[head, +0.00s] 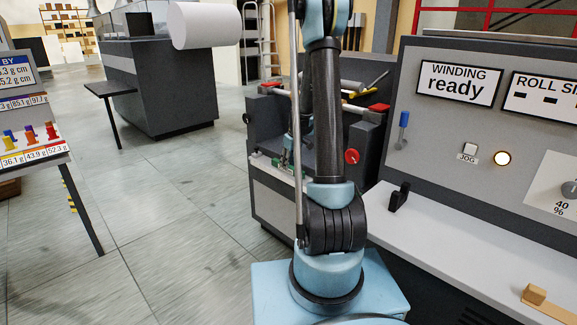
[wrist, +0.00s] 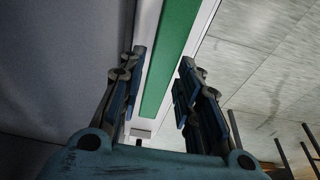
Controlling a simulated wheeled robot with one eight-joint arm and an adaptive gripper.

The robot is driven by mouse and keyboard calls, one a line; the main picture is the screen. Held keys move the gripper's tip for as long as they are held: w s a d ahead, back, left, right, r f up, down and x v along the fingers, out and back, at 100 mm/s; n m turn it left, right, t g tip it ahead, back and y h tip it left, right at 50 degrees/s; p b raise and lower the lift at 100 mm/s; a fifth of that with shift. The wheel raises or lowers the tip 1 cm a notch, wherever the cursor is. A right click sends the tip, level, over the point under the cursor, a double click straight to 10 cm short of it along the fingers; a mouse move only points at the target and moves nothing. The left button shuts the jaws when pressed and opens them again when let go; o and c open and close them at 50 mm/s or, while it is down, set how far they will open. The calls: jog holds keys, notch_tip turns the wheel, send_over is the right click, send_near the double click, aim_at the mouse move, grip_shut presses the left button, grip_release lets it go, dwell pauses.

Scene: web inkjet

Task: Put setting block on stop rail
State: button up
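My gripper (wrist: 160,85) is open in the wrist view, its two dark fingers apart with nothing held between them. Beyond and between the fingers runs a long pale rail with a green strip (wrist: 172,55); I cannot tell for sure that it is the stop rail. A small pale block-like piece (wrist: 140,133) shows low between the fingers, partly hidden by the gripper body. In the head view, my arm hides much of the dark machine (head: 270,190), and my gripper is mostly hidden there. A small wooden block (head: 535,294) sits on a wooden strip at the lower right; I cannot tell which block is the setting block.
A grey control panel (head: 450,125) with a white ledge (head: 430,235) stands at the right. A black bracket (head: 399,196) stands on the ledge. A dark cabinet with a white roll (head: 205,25) is at the back left.

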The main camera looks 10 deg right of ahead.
aim_at(293, 167)
jog(key=v, duration=1.1)
jog(key=s+a+r+m, duration=0.15)
jog(key=s+r, duration=0.35)
jog(key=s, duration=0.6)
jog(key=s+f+m+h, duration=0.1)
jog(key=s+f+m, duration=0.1)
jog(key=s, duration=1.3)
jog(key=s+f+m, duration=0.3)
jog(key=s+f, duration=0.1)
jog(key=s, duration=1.1)
jog(key=shift+s+f+h, duration=0.15)
jog(key=shift+s+h, duration=0.2)
jog(key=shift+h, duration=0.05)
jog(key=shift+m, duration=0.25)
jog(key=shift+w+f, duration=0.2)
jog(key=shift+w, duration=0.2)
